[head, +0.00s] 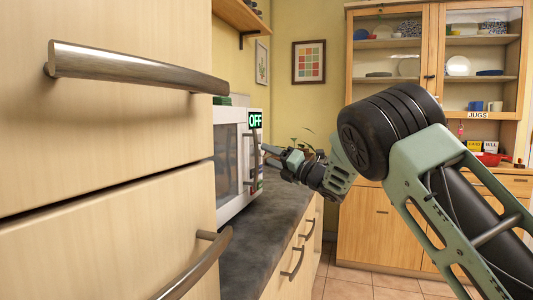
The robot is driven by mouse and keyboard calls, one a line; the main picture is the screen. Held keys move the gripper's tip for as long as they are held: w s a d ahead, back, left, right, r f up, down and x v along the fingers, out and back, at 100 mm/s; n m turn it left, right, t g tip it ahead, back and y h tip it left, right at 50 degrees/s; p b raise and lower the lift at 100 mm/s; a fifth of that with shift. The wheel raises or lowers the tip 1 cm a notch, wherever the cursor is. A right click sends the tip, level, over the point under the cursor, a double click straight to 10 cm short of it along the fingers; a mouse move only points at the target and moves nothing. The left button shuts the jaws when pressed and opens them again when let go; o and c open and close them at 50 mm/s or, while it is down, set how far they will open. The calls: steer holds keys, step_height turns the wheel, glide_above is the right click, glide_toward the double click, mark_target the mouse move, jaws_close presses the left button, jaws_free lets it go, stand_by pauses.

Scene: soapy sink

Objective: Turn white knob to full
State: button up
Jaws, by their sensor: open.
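A white microwave (228,178) stands on the dark counter, its front towards the right. I cannot tell whether the fingers touch anything.
A tall wooden cabinet front with a long metal handle (135,68) fills the near left. The dark counter (270,220) runs back past the microwave, with a plant (308,142) behind my gripper. A glass-doored dresser labelled JUGS stands behind. Tiled floor shows to the right.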

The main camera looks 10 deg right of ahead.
steer(key=shift+x, duration=1.2)
steer(key=c, duration=1)
